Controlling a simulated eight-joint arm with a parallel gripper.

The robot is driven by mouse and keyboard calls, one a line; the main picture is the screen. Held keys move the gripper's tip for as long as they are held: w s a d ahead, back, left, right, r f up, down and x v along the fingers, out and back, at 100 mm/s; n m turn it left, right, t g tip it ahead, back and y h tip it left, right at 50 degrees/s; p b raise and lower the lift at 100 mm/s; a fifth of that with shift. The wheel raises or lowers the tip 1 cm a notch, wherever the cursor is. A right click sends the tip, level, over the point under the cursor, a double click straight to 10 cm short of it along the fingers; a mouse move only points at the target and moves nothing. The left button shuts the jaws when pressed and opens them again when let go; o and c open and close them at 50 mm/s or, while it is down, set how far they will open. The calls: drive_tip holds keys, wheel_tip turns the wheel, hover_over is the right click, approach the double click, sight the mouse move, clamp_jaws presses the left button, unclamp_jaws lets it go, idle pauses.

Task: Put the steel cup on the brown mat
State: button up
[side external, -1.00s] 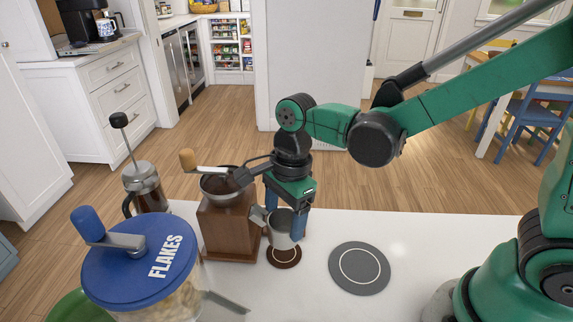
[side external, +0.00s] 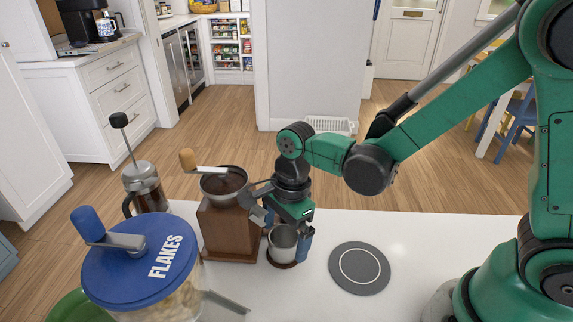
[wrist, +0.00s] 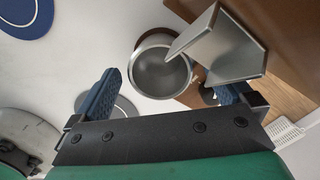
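In the wrist view, my gripper's fingers (wrist: 165,85) are spread apart with a gap beside the round cup (wrist: 158,75).
The wooden grinder (side external: 228,232) stands close at the left, with a crank on top. A French press (side external: 146,188) and a blue-lidded flakes jar (side external: 140,262) are farther left. A grey mat (side external: 359,270) lies empty at the right, with clear white counter around it.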

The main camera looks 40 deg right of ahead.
drive_tip(key=shift+r, duration=0.15)
wheel_tip(320, 180, up, 11)
drive_tip(key=d, duration=0.1)
drive_tip(key=s+d+n+t, duration=0.1)
drive_tip(key=d+n+t, duration=0.2)
drive_tip(key=n, duration=0.6)
drive_tip(key=s+d+n+t+h, duration=0.1)
drive_tip(key=d+n+t, duration=0.3)
drive_tip(key=n, duration=0.5)
drive_tip(key=shift+s+d+f, duration=0.3)
drive_tip(key=shift+s+d, duration=0.2)
drive_tip(key=shift+d, duration=0.4)
